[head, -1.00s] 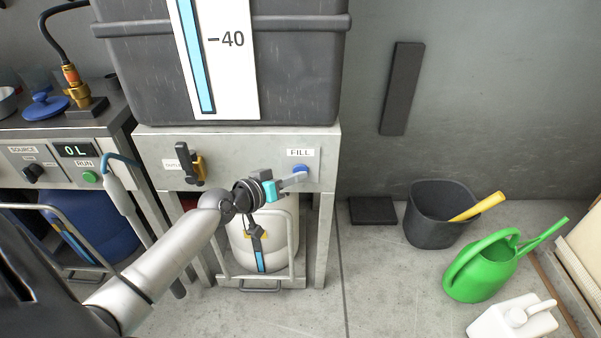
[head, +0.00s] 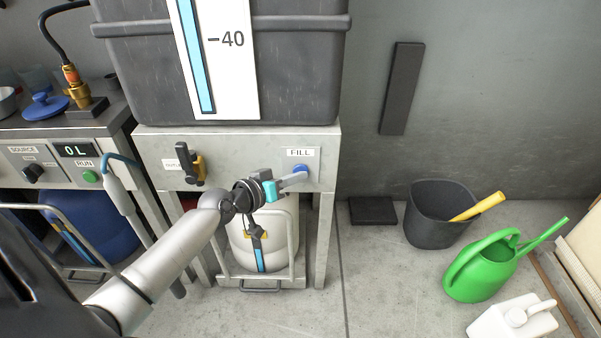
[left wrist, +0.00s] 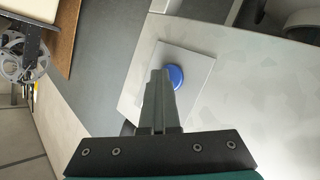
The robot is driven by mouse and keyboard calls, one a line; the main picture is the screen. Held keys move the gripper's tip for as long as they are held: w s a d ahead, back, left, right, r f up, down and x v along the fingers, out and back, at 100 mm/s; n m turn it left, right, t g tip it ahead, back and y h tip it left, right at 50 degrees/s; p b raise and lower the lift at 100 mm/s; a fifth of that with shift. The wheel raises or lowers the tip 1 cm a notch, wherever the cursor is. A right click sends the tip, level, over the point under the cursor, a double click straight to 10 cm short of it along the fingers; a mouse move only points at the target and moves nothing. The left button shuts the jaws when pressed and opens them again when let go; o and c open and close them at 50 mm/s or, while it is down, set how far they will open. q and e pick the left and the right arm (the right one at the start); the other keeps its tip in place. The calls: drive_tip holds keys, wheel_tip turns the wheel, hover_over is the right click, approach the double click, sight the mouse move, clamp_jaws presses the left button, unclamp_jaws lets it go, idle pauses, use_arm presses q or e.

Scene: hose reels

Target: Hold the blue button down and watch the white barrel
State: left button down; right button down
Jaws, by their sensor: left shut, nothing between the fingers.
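The blue button (head: 300,169) sits under the FILL label on the front panel of the metal stand. It also shows in the left wrist view (left wrist: 175,76). My left gripper (head: 301,175) is shut and empty, with its fingertips at the button, partly covering it. I cannot tell how far the button is pressed. The white barrel (head: 284,238) stands under the stand on a small wheeled carrier, partly hidden by my left arm. A blue level strip (head: 260,259) shows on its front. My right gripper is not in view.
A dark tank (head: 290,80) with a blue gauge strip and a "-40" mark stands on top. At left is a panel with a 0 L display (head: 76,150) and a green RUN button (head: 90,176). A black bucket (head: 425,228) and green watering can (head: 480,270) stand at right.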

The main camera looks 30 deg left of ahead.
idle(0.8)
use_arm(q)
drive_tip(key=shift+s+d+p, duration=0.5)
drive_tip(key=shift+s, duration=0.3)
drive_tip(key=s+d, duration=0.1)
drive_tip(key=s+p, duration=0.1)
drive_tip(key=s, duration=0.1)
drive_tip(key=s+d+p, duration=0.1)
drive_tip(key=shift+s+d, duration=0.15)
drive_tip(key=shift+d, duration=0.15)
